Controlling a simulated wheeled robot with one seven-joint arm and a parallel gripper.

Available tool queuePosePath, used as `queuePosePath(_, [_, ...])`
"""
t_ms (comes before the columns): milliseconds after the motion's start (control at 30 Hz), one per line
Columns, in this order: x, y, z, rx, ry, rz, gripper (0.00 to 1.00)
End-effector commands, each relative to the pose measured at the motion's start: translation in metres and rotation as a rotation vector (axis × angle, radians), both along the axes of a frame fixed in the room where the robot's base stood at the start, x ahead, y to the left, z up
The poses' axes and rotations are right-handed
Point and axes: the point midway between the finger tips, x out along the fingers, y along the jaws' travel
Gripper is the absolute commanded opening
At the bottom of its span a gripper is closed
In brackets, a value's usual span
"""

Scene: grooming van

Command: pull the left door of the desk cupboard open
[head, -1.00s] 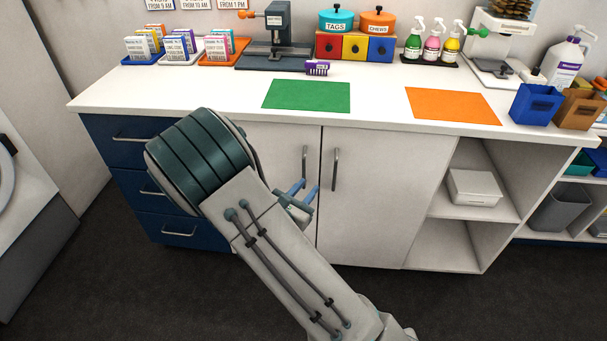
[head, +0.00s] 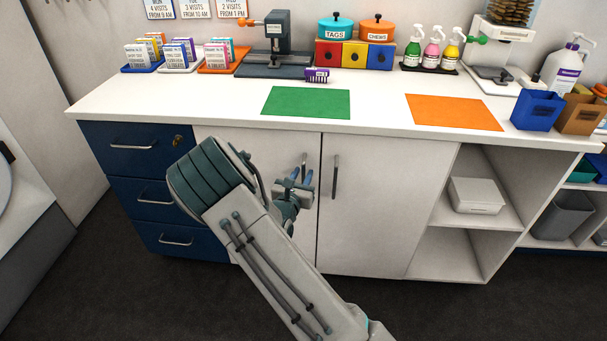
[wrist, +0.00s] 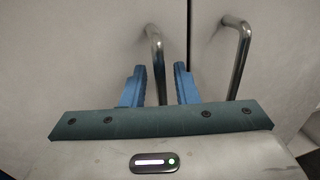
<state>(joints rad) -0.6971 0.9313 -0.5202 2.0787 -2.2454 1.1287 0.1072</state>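The left cupboard door (head: 275,148) is white and looks shut, with an upright metal bar handle (head: 304,164) near its right edge. My gripper (head: 300,176) is at this handle, its two blue fingers apart. In the wrist view the handle (wrist: 154,50) runs down between the open fingers (wrist: 159,68), with a gap on each side. Its lower end is hidden behind my gripper's body. The left door also fills the left of the wrist view (wrist: 70,50). My arm hides part of this door in the head view.
The right door (head: 385,200) is shut, and its handle (head: 335,175) is close to my gripper's right finger. Blue drawers (head: 140,160) are on the left, open shelves (head: 450,247) on the right. The white worktop (head: 380,110) overhangs above. Dark floor is clear in front.

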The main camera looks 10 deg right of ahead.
Motion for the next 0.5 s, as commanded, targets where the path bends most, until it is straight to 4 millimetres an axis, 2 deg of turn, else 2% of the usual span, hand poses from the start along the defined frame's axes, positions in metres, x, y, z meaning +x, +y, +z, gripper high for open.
queuePosePath(167, [0.0117, -0.0067, -0.0002, -0.001, 0.0, 0.0, 0.27])
queuePosePath(467, [0.0131, -0.0075, -0.0001, -0.001, 0.0, 0.0, 0.27])
queuePosePath(500, [0.0131, -0.0075, 0.0, -0.001, 0.0, 0.0, 0.16])
